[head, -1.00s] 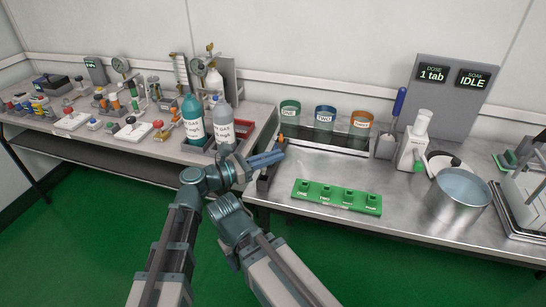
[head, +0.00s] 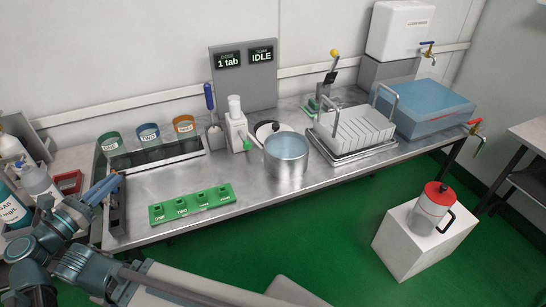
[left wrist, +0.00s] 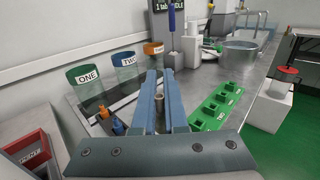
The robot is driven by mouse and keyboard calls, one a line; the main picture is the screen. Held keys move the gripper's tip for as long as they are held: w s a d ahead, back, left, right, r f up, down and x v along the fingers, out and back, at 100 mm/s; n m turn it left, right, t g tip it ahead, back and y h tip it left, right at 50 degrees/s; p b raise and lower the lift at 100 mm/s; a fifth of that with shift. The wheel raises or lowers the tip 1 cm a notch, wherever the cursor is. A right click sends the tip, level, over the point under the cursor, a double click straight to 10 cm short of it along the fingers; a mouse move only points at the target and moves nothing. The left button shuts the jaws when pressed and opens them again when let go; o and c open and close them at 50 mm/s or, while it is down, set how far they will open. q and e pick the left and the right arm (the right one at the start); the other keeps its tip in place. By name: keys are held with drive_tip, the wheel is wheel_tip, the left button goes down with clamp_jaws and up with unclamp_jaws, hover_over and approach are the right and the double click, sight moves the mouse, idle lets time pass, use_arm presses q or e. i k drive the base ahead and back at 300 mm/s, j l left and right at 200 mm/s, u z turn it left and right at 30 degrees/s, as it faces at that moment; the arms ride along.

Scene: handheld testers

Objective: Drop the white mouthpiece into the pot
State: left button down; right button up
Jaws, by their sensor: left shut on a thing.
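My left gripper (head: 105,188) is over the left end of the steel bench, its blue fingers pointing right and away. In the left wrist view its fingers (left wrist: 160,100) are shut on a small dull, tube-like thing (left wrist: 158,103), mostly hidden between them. It may be the mouthpiece, but its white colour is not clear. The pot (head: 287,170) is a steel pan of bluish water near the middle of the bench, well to the right of the gripper; it also shows in the left wrist view (left wrist: 240,53). My right gripper is not in view.
A green numbered block (head: 192,206) lies at the front of the bench. Labelled cups (head: 148,134) stand behind. A white dispenser (head: 236,130) and a round lid (head: 265,130) are left of the pot. A white rack (head: 352,133) stands to its right.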

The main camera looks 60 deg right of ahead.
sight(290, 171)
drive_tip(key=z, duration=2.05)
drive_tip(key=i+j+z, duration=0.1)
drive_tip(key=j+z, duration=0.15)
drive_tip(key=j, duration=0.3)
